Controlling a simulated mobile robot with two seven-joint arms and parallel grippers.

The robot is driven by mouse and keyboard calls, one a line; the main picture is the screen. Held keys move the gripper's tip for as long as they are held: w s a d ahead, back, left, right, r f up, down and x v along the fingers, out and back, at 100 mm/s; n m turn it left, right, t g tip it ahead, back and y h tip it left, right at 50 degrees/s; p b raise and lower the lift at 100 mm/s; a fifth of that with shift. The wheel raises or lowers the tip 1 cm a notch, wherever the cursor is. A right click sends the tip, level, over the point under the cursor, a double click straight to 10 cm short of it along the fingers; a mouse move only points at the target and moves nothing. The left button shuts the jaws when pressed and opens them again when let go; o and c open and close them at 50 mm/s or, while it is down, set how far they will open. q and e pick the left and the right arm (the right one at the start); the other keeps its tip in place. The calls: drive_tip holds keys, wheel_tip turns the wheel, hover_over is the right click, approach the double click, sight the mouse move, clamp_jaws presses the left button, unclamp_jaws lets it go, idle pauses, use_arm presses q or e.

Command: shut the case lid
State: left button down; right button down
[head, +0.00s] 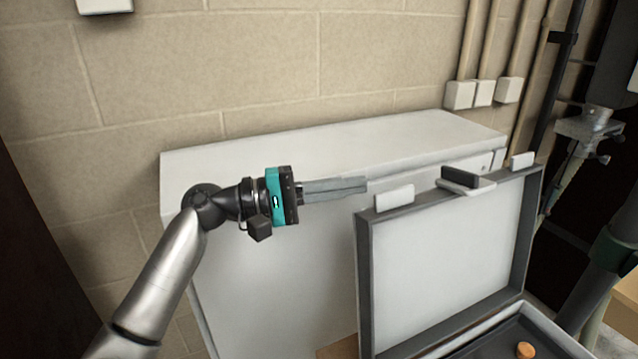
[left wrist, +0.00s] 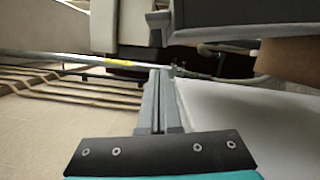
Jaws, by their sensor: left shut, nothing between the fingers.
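The case lid (head: 447,259) stands upright and open in the head view, a pale panel with a dark grey frame. Its top edge carries two white latches and a dark handle (head: 460,178). The case base (head: 511,333) shows only in part at the bottom right, with an orange round item (head: 525,349) inside. My left gripper (head: 366,185) is shut and empty. In the head view its fingertips are just above and left of the lid's top left corner; I cannot tell if they touch. In the left wrist view the shut fingers (left wrist: 156,72) point away from the camera.
A white cabinet (head: 330,137) stands behind the lid against a block wall. Pipes with white boxes (head: 483,94) run up the wall at the right. A dark stand with a metal clamp (head: 590,125) is at the far right.

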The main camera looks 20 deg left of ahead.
use_arm(q)
drive_tip(key=d, duration=0.1)
drive_tip(key=s+d+p, duration=0.1)
drive_tip(key=d, duration=0.1)
drive_tip(key=d+r, duration=0.1)
drive_tip(key=d, duration=0.1)
drive_tip(key=shift+s+p, duration=0.25)
drive_tip(key=shift+p, duration=0.15)
